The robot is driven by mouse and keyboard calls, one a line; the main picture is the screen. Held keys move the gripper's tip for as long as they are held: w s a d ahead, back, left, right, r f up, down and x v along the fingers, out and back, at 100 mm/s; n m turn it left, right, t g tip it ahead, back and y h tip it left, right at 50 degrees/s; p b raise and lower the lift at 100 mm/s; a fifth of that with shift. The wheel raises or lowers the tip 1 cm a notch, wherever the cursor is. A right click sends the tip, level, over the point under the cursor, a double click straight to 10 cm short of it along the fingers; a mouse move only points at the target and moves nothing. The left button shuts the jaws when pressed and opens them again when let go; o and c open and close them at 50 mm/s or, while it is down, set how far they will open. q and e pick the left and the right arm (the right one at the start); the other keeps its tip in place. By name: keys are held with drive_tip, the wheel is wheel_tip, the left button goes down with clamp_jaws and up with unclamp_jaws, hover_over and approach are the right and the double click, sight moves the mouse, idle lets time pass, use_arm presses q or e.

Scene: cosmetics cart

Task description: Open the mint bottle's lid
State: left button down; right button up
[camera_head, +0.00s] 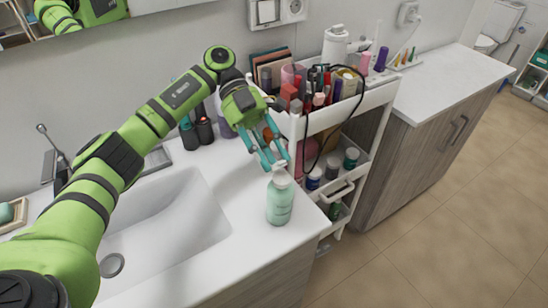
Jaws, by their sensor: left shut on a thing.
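The mint bottle (281,203) stands upright on the white counter beside the sink, near the counter's right edge. It has a pale white top (281,176). My left gripper (273,163) reaches in from the upper left, and its teal fingers are at the top of the bottle, shut on the lid. The fingertips hide part of the lid, so I cannot see a gap between lid and bottle. My right gripper is not in view.
A white cart (372,98) full of cosmetics stands just right of the counter, with jars on its lower shelf. Dark bottles (203,127) stand behind the gripper at the wall. The sink (165,222) lies to the left. The counter around the bottle's front is clear.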

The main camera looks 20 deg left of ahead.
use_arm(q)
drive_tip(key=shift+w+a+f+g+h+b, duration=0.2)
drive_tip(key=shift+g+h+b, duration=0.6)
drive_tip(key=shift+b, duration=0.55)
drive_tip(key=shift+w+a+f+g+h+b, duration=0.15)
drive_tip(key=shift+f+g+h+b, duration=0.25)
drive_tip(key=shift+h+b, duration=0.8)
drive_tip(key=shift+w+a+f+g+h+b, duration=0.1)
drive_tip(key=shift+a+f+g+h+b, duration=0.15)
drive_tip(key=shift+g+h+b, duration=0.85)
drive_tip(key=shift+r+t+y+b, duration=0.1)
drive_tip(key=shift+t+y+b, duration=0.3)
drive_tip(key=c, duration=0.8)
unclamp_jaws()
drive_tip(key=shift+c, duration=0.2)
